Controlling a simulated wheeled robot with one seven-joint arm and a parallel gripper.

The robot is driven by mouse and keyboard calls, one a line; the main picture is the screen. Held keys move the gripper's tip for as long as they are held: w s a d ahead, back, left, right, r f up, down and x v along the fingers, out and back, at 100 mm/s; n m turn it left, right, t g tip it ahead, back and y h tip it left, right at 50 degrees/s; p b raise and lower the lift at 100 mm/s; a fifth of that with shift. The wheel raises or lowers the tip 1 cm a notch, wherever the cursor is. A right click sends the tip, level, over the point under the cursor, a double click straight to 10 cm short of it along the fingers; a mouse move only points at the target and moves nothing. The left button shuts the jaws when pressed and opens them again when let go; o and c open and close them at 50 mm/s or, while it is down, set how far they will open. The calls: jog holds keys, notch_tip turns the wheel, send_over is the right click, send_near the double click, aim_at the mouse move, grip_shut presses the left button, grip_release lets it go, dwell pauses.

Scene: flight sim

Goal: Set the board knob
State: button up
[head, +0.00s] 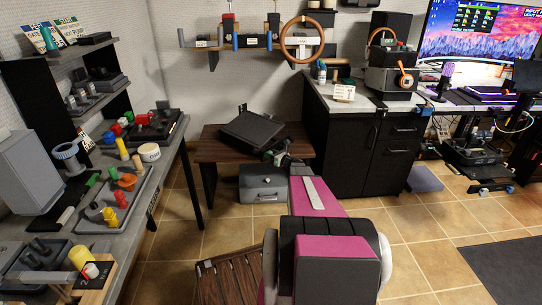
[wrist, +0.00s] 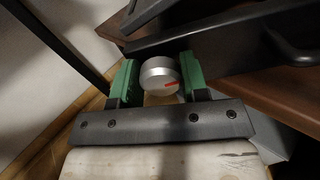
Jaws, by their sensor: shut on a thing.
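A round silver knob (wrist: 158,76) with a red mark on its face sits between the two green fingers of my gripper (wrist: 158,80) in the wrist view. My gripper is shut on the knob. The red mark points to the right in that view. What the knob is fixed to is mostly hidden behind it and the fingers. In the head view my gripper (head: 282,158) is at the front edge of a low brown table (head: 211,150), and the knob cannot be made out there. A black flat device (head: 252,130) lies tilted on this table.
A grey metal box (head: 262,184) stands under the table. A black cabinet (head: 365,150) is close on the right. A workbench (head: 165,165) with trays and coloured parts runs along the left. A slatted wooden stool (head: 228,280) is near my arm.

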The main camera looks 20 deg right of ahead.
jog(key=n, duration=1)
jog(key=shift+s+a+f+n, duration=0.1)
jog(key=shift+a+n, duration=0.05)
jog(key=shift+n, duration=0.25)
jog(key=n, duration=0.5)
jog(key=shift+f, duration=0.1)
jog(key=shift+n, duration=2.5)
jog(key=shift+f, duration=0.1)
jog(key=o, duration=0.9)
jog(key=shift+o, duration=0.2)
jog(key=v, duration=1.1)
